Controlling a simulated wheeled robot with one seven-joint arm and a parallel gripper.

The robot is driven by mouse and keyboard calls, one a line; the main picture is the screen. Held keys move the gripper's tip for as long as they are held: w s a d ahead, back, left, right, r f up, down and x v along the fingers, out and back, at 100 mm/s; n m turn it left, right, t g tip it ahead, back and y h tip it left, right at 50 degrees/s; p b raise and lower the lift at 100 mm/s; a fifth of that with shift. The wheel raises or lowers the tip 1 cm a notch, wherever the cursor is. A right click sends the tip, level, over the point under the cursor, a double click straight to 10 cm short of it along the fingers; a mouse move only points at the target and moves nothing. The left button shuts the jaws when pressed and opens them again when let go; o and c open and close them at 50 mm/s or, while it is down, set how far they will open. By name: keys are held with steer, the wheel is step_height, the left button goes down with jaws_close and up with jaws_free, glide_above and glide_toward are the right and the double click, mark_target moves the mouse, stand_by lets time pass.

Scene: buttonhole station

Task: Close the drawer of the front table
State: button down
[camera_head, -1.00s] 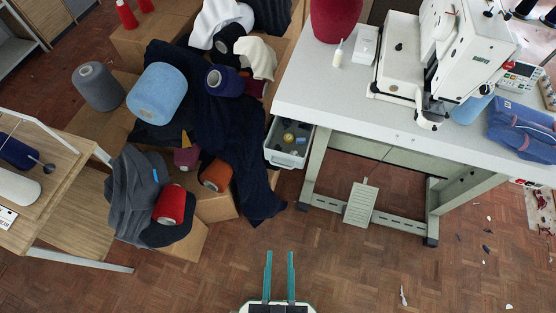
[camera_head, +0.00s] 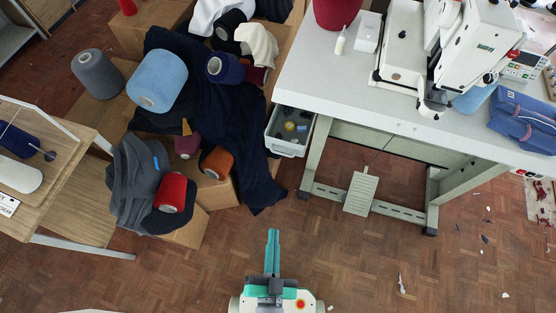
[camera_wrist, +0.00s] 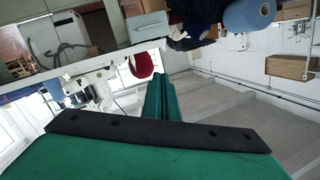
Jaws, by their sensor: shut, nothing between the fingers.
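The front table (camera_head: 330,98) has a pale grey top and a light metal frame. Its small grey drawer (camera_head: 289,133) stands open under the left end of the top, with small items inside, and its front faces me. In the wrist view, a pale box at the table's edge looks like the drawer (camera_wrist: 147,27). My gripper (camera_head: 273,236) has green fingers, pressed together and empty. It is over the open floor in front of the drawer, apart from it. The shut fingers also show in the wrist view (camera_wrist: 158,88).
Left of the drawer, cardboard boxes (camera_head: 186,234) carry dark cloth (camera_head: 215,130) and several yarn cones, close to the drawer's side. A white sewing machine (camera_head: 470,45) stands on the table, with a pedal (camera_head: 361,193) below. A wooden table (camera_head: 75,205) is at the left. The floor in front is mostly clear.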

steer(key=w+a+f+m+t+h, duration=0.1)
steer(key=w+a+f+m+h, duration=0.1)
steer(key=w+f+m, duration=0.6)
steer(key=w+a+f+m+t+h, duration=0.2)
steer(key=w+f+m+h, duration=0.1)
steer(key=w+f+m, duration=0.5)
steer(key=x, duration=1.4)
steer(key=shift+d, duration=0.15)
steer(key=shift+w, duration=0.1)
